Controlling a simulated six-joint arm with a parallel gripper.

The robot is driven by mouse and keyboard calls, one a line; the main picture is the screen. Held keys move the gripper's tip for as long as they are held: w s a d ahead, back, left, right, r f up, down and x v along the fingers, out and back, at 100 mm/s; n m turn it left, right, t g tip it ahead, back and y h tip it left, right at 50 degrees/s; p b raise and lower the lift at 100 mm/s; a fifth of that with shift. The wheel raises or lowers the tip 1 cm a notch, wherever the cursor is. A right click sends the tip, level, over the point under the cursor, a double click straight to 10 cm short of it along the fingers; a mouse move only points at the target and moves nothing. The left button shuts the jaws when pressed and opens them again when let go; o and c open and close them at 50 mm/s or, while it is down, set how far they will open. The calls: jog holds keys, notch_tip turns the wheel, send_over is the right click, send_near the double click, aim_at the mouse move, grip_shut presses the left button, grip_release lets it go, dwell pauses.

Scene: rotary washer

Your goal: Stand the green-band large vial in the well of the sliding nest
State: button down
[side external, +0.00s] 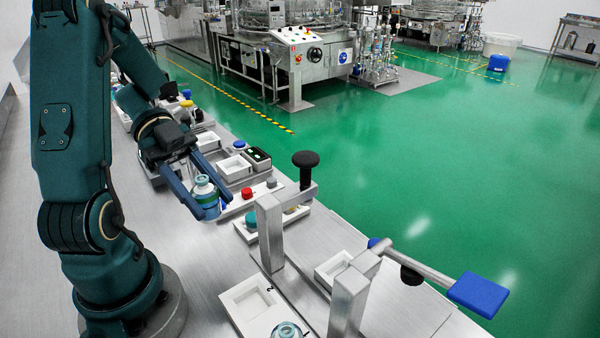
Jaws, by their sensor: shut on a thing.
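My gripper (211,207) is shut on a large clear vial (203,187) with a green band and a pale cap. It holds the vial roughly upright between its blue fingers, in front of the row of small items on the bench. The bench surface shows below it; the exact height is hard to tell. A white square holder with a shallow recess (232,297) lies at the bottom, left of the metal posts. Another white holder (322,271) sits between the posts and the lever. I cannot tell which of these is the sliding nest.
Metal posts (270,232) with a black knob (306,158) stand right of my gripper. A lever with a blue pad (478,295) juts out at the right. A capped vial (287,330) is cut off at the bottom edge. A red button (247,193) and white trays (234,168) line the bench.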

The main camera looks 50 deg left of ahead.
jog(key=shift+w+a, duration=0.15)
jog(key=shift+w, duration=0.2)
jog(key=w+r+n+t+y, duration=0.3)
jog(key=w+n+t, duration=0.15)
jog(key=w, duration=0.35)
jog(key=w+r+n+t+y, duration=0.2)
jog(key=w+n+t+y, duration=0.2)
jog(key=w+n, duration=0.3)
notch_tip(320, 180, up, 8)
jog(key=s+d+y, duration=0.1)
jog(key=s+d, duration=0.1)
jog(key=d, duration=0.1)
jog(key=s+a+f+m+g+h, duration=0.1)
jog(key=s+f+m+g+h, duration=0.1)
jog(key=s+f+m, duration=0.1)
jog(key=s+a+f+m+g+h, duration=0.1)
jog(key=s+f+m+g+h, duration=0.2)
jog(key=s+f+m, duration=0.1)
jog(key=s+a+f+m+g+h, duration=0.1)
jog(key=s+f+m+g+h, duration=0.2)
jog(key=s, duration=0.4)
notch_tip(320, 180, down, 3)
jog(key=shift+a+r+m+g, duration=0.15)
jog(key=shift+m+g, duration=0.1)
jog(key=shift+m, duration=0.5)
jog(key=shift+w, duration=0.1)
